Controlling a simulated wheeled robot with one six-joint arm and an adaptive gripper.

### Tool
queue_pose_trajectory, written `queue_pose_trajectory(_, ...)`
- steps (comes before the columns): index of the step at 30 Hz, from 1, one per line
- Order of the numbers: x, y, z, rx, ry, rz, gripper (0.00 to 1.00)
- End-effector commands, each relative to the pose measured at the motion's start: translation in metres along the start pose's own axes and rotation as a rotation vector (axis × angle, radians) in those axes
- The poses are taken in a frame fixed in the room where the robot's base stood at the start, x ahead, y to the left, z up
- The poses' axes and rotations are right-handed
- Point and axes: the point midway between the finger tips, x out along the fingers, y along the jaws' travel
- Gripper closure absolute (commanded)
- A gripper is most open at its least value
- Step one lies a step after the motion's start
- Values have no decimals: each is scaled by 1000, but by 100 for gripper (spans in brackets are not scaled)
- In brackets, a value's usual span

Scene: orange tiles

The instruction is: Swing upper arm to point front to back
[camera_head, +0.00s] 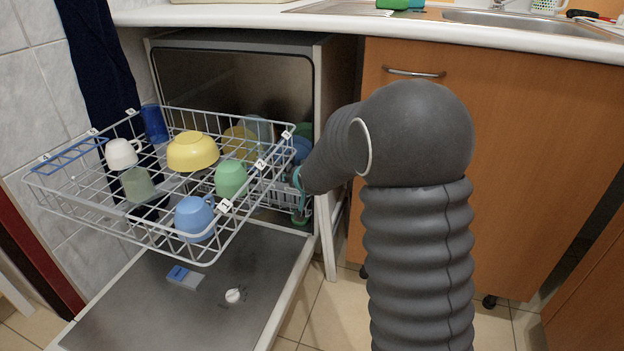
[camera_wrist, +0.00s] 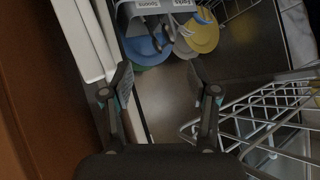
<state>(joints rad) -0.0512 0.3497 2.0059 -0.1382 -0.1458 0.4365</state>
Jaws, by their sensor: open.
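The dishwasher's upper rack (camera_head: 110,224) is pulled out over the lowered door (camera_head: 190,300). A greyish strip shows under the rack's wires, but I cannot tell whether it is the upper spray arm or which way it points. My gripper (camera_wrist: 160,85) is open and empty in the wrist view, its fingers spread in front of the dishwasher opening. In the head view my own grey arm hides most of it, with a bit of teal (camera_head: 298,178) showing beside the rack's right side. In the wrist view the rack's white wires (camera_wrist: 270,115) lie to the right of the fingers.
The rack holds a yellow bowl (camera_head: 192,152), a blue cup (camera_head: 194,216), a green cup (camera_head: 231,179) and a white cup (camera_head: 121,153). A labelled cutlery basket (camera_wrist: 150,8) and plates (camera_wrist: 200,36) stand in the lower rack. A wooden cabinet (camera_head: 540,180) is at right.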

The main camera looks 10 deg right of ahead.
Motion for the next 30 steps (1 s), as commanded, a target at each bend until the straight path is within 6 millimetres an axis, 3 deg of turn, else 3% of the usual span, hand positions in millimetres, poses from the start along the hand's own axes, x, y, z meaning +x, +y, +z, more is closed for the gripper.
queue_pose_trajectory(10, -47, 5, -3, -37, -37, 32, 40)
queue_pose_trajectory(26, -57, 7, -3, -43, -48, 39, 40)
queue_pose_trajectory(30, -72, 8, -4, -50, -57, 46, 40)
